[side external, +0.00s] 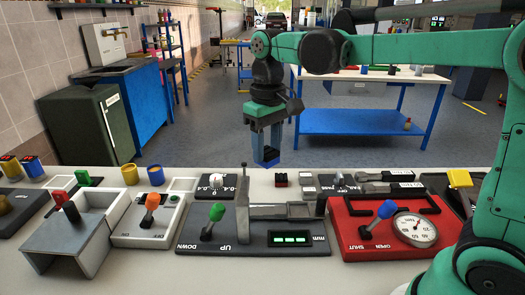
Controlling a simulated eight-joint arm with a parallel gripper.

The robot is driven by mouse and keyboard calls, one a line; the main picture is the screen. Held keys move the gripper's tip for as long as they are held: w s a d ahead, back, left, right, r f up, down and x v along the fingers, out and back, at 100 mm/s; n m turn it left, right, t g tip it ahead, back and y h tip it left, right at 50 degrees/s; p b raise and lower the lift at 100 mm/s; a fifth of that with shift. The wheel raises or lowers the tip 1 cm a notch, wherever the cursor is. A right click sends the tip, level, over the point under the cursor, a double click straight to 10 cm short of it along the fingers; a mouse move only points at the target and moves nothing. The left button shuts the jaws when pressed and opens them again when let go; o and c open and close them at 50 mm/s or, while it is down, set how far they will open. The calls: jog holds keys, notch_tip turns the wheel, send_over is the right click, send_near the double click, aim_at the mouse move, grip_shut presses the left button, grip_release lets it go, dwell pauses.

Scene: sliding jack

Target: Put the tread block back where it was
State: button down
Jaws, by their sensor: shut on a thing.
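My gripper (266,160) hangs above the far side of the bench, pointing down, its blue fingers shut on a small dark block (270,154). The block is mostly hidden by the fingers, so I cannot make out its shape or tread. It is held clear of the bench. The sliding jack (285,240) lies below and nearer: a dark base marked UP and DOWN, a green-knobbed lever (213,219), an upright grey post (243,205), a flat grey bar (280,211) and a lit green display (290,239).
A red panel (365,247) with a blue-knobbed lever and a gauge (415,229) stands to the right. A white box (150,216) with an orange lever and a grey angled plate (68,237) stand to the left.

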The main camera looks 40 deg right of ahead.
aim_at(270, 198)
jog(key=w+d+r+n, duration=0.3)
jog(key=w+d+n, duration=0.4)
jog(key=d+n, duration=0.15)
jog(key=shift+n, duration=0.25)
jog(key=f, duration=1.9)
jog(key=shift+s+a+f, duration=0.25)
jog(key=shift+a+f, duration=0.05)
jog(key=shift+a, duration=0.05)
jog(key=shift+f, duration=0.1)
jog(key=shift+c, duration=1.9)
grip_release()
